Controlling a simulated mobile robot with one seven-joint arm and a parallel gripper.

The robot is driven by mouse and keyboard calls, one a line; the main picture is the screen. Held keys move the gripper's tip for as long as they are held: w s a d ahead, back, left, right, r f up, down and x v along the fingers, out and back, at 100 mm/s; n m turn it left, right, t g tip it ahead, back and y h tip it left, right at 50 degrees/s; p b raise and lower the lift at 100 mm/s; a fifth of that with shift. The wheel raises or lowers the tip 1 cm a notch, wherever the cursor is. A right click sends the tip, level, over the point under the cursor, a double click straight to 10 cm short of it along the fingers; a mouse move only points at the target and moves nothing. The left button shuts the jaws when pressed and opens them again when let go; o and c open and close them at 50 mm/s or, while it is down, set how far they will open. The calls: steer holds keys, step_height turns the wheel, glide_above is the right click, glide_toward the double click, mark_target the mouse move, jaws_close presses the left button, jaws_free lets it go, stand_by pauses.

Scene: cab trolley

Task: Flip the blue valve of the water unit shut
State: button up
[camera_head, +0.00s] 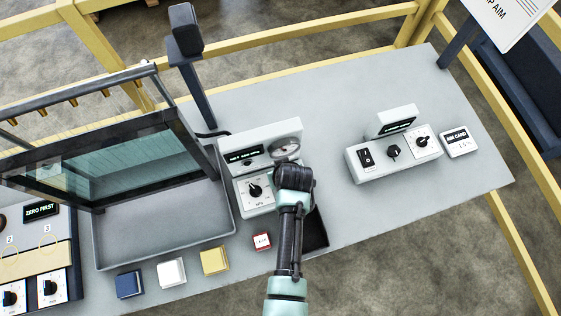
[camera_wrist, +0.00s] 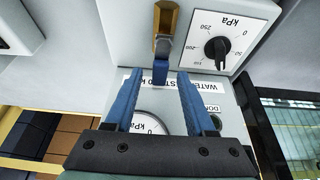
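The water unit (camera_head: 236,156) is a light grey box with a round pressure gauge, a black knob on a kPa dial and a display. In the wrist view its panel (camera_wrist: 225,88) appears upside down, with a "WATER" label partly covered by a finger. The valve has a brass body (camera_wrist: 165,22) and a short blue lever (camera_wrist: 160,72). My gripper (camera_wrist: 158,77) is open; the lever's end shows between its blue fingertips, with a gap on each side. I cannot tell how deep it sits. In the head view my gripper (camera_head: 293,178) hides the valve.
A clear-panelled tray (camera_head: 235,218) stands left of the unit. Blue (camera_head: 129,284), white (camera_head: 171,272) and yellow (camera_head: 214,260) blocks and a small red-edged display (camera_head: 262,241) lie in front. Another control box (camera_head: 372,166) stands right, with clear table between.

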jaws_close()
steer(key=shift+d+m, duration=0.1)
steer(key=shift+m, duration=0.3)
steer(key=m+h, duration=0.1)
steer(key=d+m, duration=0.1)
steer(key=m, duration=0.1)
steer(key=shift+w+m+h+p, duration=0.1)
steer(key=shift+m+h+p, duration=0.2)
steer(key=shift+h+p, duration=0.1)
steer(key=m, duration=0.2)
steer(key=d+m+h, duration=0.1)
steer(key=m, duration=0.1)
steer(key=shift+d+m+h, duration=0.1)
steer(key=shift+m+h, duration=0.2)
steer(key=m, duration=0.1)
steer(key=m+h+b, duration=0.1)
steer(key=m, duration=0.1)
steer(key=s+d+m+g+b, duration=0.1)
steer(key=shift+s+d+m+g+h+b, duration=0.1)
steer(key=shift+s+m+g+h+b, duration=0.15)
steer(key=shift+m, duration=0.6)
steer(key=shift+s+d+m+g+h+b, duration=0.15)
steer(key=shift+m+g+b, duration=0.15)
steer(key=shift+m, duration=0.5)
steer(key=shift+s+m+g+h+b, duration=0.2)
steer(key=shift+m+g, duration=0.15)
steer(key=shift+m, duration=0.5)
